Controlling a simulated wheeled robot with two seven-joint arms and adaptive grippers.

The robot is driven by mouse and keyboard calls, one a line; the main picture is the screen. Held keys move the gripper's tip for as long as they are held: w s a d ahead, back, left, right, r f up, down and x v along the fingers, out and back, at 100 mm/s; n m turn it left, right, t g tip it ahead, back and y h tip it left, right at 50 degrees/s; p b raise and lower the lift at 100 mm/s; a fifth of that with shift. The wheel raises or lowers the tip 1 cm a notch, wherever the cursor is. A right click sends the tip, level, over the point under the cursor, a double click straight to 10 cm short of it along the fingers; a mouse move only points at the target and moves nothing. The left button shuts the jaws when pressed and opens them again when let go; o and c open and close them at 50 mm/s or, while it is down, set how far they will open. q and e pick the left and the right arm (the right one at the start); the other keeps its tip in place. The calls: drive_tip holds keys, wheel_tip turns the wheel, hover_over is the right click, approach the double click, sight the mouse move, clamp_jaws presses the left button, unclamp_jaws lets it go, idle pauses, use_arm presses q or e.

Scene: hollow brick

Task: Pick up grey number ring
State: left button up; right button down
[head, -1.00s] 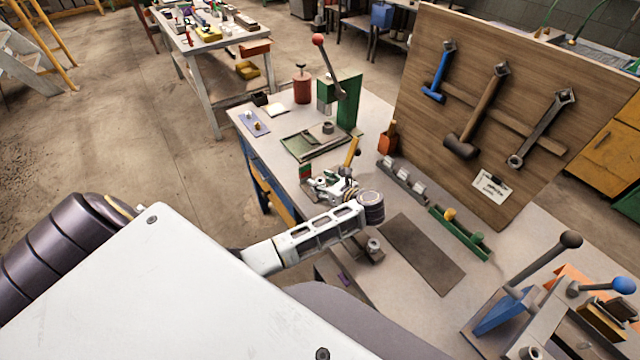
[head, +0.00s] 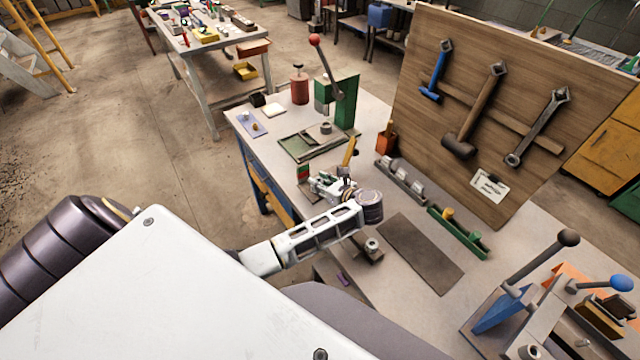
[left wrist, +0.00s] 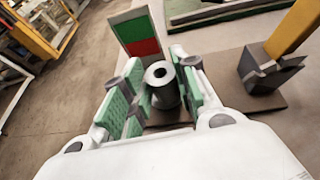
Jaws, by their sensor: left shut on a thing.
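The grey number ring (left wrist: 165,94) is a small dark grey cylinder with a hole in its top, seen in the left wrist view. My left gripper (left wrist: 160,84) has its green-padded fingers on either side of it and is shut on it. The ring looks upright, low over a dark plate. In the head view my left gripper (head: 332,186) is at the near left edge of the bench, and its own fingers and wrist hide most of the ring. My right gripper is in neither view.
A red and green card (left wrist: 139,38) stands just behind the ring. A yellow-handled tool in a dark holder (left wrist: 265,72) is to the right. The bench also has a green press (head: 345,105), a rack of grey parts (head: 402,178) and a bare dark mat (head: 422,254).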

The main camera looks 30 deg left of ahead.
use_arm(q)
wheel_tip(320, 180, up, 8)
drive_tip(key=shift+r+b, duration=0.1)
drive_tip(key=shift+b, duration=0.6)
drive_tip(key=shift+r, duration=0.85)
